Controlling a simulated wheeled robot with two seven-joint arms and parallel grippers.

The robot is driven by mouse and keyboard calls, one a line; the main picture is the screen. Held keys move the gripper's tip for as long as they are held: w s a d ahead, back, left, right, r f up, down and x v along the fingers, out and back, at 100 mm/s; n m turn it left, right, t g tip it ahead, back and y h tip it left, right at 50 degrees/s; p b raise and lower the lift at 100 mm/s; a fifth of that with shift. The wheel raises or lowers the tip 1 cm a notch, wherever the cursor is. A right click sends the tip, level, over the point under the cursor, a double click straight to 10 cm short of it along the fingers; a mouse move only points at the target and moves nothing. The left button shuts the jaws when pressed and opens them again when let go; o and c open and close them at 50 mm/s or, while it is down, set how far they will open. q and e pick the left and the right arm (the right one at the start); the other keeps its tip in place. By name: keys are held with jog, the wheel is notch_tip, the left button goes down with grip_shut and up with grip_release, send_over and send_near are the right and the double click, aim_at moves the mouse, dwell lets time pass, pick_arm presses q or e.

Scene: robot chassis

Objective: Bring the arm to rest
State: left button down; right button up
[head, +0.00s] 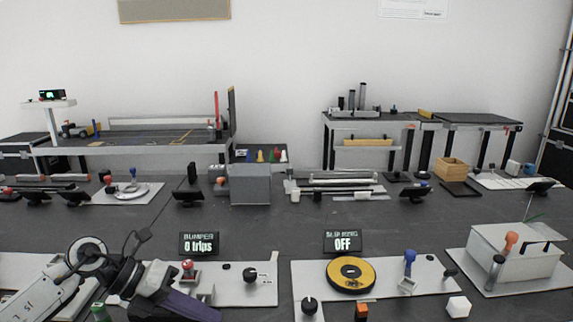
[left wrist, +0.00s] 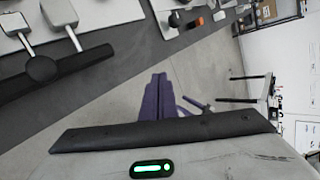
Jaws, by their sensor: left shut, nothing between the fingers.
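My left arm comes in at the lower left of the head view. My left gripper (head: 205,312) has dark purple fingers that reach down to the bottom edge, in front of the white plate (head: 255,292) of the bumper station. The fingers also show in the left wrist view (left wrist: 158,95), pressed together with nothing between them. In the head view the gripper hides part of the plate. I cannot tell how far above the plate it is. My right gripper is in neither view.
The bumper sign (head: 199,243) reads 0 trips; the slip ring sign (head: 342,241) reads OFF. A yellow-black ring (head: 351,275) sits on a plate right of the gripper. An orange block (head: 361,311), a white block (head: 459,306) and a white box (head: 513,252) stand farther right.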

pick_arm(q)
jog(key=s+d+n+t+h, duration=0.4)
jog(key=d+n+t+h, duration=0.35)
jog(key=d+n, duration=0.4)
jog(key=s+a+f+n+t+y, duration=0.25)
jog(key=a+f+n+y, duration=0.3)
jog(key=f+n, duration=0.3)
jog(key=s+a+f+n+t+y, duration=0.2)
jog(key=s+a+f+n+y, duration=0.25)
jog(key=f+n+y, duration=0.4)
jog(key=s+a+f+n+g, duration=0.2)
jog(key=s+f+n+g, duration=0.3)
jog(key=s+f, duration=0.5)
jog(key=s+n, duration=0.2)
jog(key=s, duration=0.2)
jog(key=shift+s+f+g+y, duration=0.2)
jog(key=shift+s+g+y, duration=0.05)
jog(key=shift+g+y, duration=0.1)
